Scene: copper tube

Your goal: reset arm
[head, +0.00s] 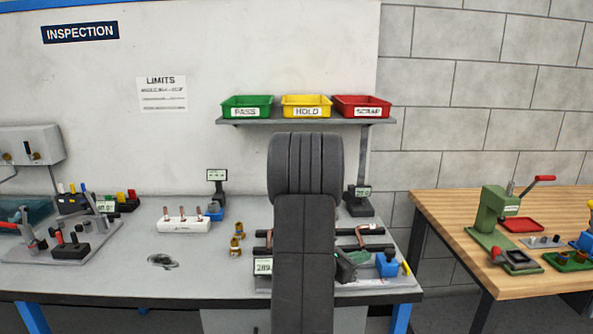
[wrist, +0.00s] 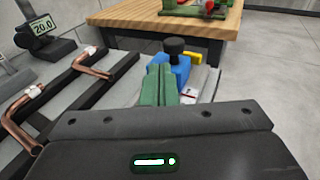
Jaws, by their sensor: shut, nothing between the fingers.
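In the head view my own dark arm stands upright in the middle, in front of the grey inspection bench (head: 110,280), and hides part of it. In the wrist view my gripper (wrist: 163,72) shows as two green fingers pressed together, with nothing between them. Its tips point toward a blue block with a black knob (wrist: 175,60), which also shows in the head view (head: 388,264). I cannot tell whether the fingers touch it. Bent copper tubes (wrist: 25,105) lie across black rails to the left of the fingers.
Green, yellow and red trays (head: 307,106) sit on a shelf behind my arm. A white block with copper pieces (head: 184,225) and brass fittings (head: 237,240) stand left of my arm. A wooden table (head: 440,215) with a green press (head: 495,215) stands at the right, across a gap.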

